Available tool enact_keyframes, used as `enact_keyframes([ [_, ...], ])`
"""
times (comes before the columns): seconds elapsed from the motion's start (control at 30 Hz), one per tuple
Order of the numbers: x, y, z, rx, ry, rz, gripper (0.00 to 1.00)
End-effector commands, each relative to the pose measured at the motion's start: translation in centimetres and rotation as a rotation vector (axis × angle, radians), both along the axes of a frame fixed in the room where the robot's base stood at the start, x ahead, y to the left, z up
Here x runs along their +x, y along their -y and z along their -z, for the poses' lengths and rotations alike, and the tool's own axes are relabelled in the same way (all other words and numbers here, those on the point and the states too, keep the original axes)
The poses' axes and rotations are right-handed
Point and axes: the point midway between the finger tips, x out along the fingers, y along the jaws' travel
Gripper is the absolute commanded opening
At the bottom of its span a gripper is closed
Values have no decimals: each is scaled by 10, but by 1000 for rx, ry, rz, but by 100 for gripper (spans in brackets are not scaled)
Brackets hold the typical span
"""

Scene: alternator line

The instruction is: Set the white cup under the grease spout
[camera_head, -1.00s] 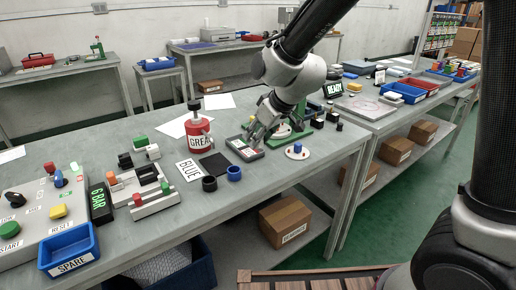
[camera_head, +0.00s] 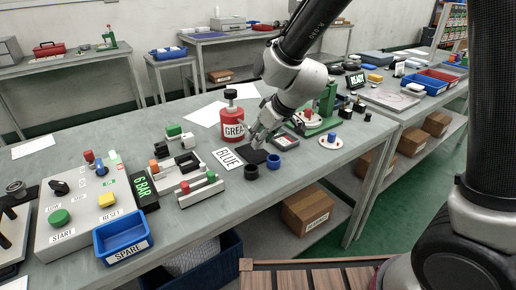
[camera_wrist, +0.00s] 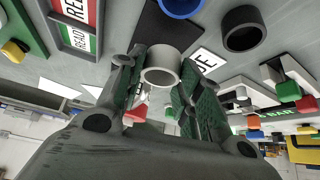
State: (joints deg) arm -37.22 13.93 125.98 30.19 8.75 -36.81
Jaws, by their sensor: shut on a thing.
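The white cup (camera_wrist: 160,66) is held between the fingers of my gripper (camera_wrist: 158,85) in the wrist view, its open rim showing. In the head view my gripper (camera_head: 262,136) is just right of the red grease pot (camera_head: 233,128), and I cannot make out the cup there. The pot has a black top and a white label reading "GREA". In the wrist view part of a red body (camera_wrist: 138,112) shows behind the fingers. The spout itself is not clear. A black pad (camera_head: 256,156) lies on the table just below my gripper, in front of the pot.
A dark cup (camera_head: 250,172) and a blue cup (camera_head: 272,162) stand near the pad. A grey tray (camera_head: 297,153) is right of my gripper, with a green press (camera_head: 324,105) behind. A rack of blocks (camera_head: 190,174) is left.

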Motion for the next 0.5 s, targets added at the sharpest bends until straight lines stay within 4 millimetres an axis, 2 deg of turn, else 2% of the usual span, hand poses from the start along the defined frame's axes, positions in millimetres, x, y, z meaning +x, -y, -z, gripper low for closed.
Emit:
enact_keyframes([
  [0.3, 0, 1, 32, -1, -3, 4, 19],
  [0.5, 0, 0, 40, -1, 1, 1, 19],
])
